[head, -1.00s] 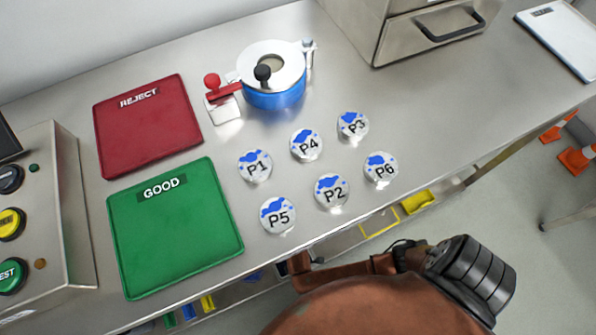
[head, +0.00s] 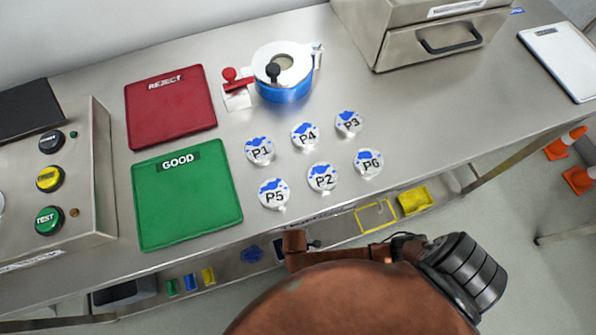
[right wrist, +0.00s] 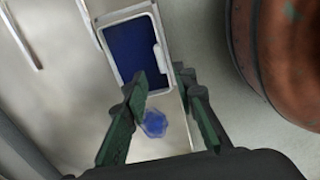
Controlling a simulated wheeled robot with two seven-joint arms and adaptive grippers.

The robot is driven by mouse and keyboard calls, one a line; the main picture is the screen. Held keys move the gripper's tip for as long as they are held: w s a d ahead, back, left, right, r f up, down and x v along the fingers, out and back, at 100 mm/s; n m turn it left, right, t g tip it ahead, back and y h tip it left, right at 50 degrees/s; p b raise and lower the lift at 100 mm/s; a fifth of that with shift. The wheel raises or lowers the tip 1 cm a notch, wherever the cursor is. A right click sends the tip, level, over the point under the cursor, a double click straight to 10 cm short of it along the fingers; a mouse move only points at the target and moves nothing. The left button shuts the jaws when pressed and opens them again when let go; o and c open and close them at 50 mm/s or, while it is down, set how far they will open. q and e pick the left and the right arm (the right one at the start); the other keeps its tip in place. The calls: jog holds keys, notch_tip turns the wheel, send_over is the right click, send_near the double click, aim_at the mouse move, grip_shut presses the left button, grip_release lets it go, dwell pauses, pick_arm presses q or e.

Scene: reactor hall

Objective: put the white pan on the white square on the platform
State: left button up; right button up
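I cannot pick out a plain white pan for certain. A blue pot with a white ring top and black knob (head: 284,72) stands at the back of the steel bench. A small white square base (head: 237,97) with a red-handled part on it is just left of the pot. A white flat device with a small display (head: 559,60) lies at the far right. My right gripper (right wrist: 163,82) shows only in the right wrist view, its green fingers apart with nothing gripped, above a blue-screened device (right wrist: 139,50) and a blue lump (right wrist: 154,124). My left gripper is in neither view.
Red REJECT (head: 170,106) and green GOOD (head: 186,196) mats lie left of several labelled round discs (head: 322,178). A button box (head: 60,190) is at left, a steel drawer unit (head: 440,38) at back right. A lower shelf holds bins (head: 412,201). Cones (head: 579,180) stand on the floor.

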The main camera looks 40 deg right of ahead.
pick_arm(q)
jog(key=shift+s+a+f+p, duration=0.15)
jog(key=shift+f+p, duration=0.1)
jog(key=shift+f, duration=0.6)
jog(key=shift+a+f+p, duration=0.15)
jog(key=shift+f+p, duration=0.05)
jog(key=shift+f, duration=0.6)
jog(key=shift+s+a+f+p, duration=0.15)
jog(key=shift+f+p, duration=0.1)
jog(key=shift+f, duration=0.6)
pick_arm(e)
jog(key=shift+r, duration=1.6)
jog(key=s+d+r+m+y, duration=0.2)
jog(key=s+r+m, duration=0.3)
jog(key=s, duration=0.4)
jog(key=s+d+r+m, duration=0.2)
jog(key=s+d+m, duration=0.2)
jog(key=s+d, duration=0.2)
jog(key=s+d+r+m+h, duration=0.1)
jog(key=s+d+r+m, duration=0.2)
jog(key=d, duration=0.6)
jog(key=s+m, duration=0.2)
jog(key=s, duration=0.1)
jog(key=shift+s+d+r, duration=0.25)
jog(key=shift+s+r, duration=0.05)
jog(key=shift+s, duration=0.05)
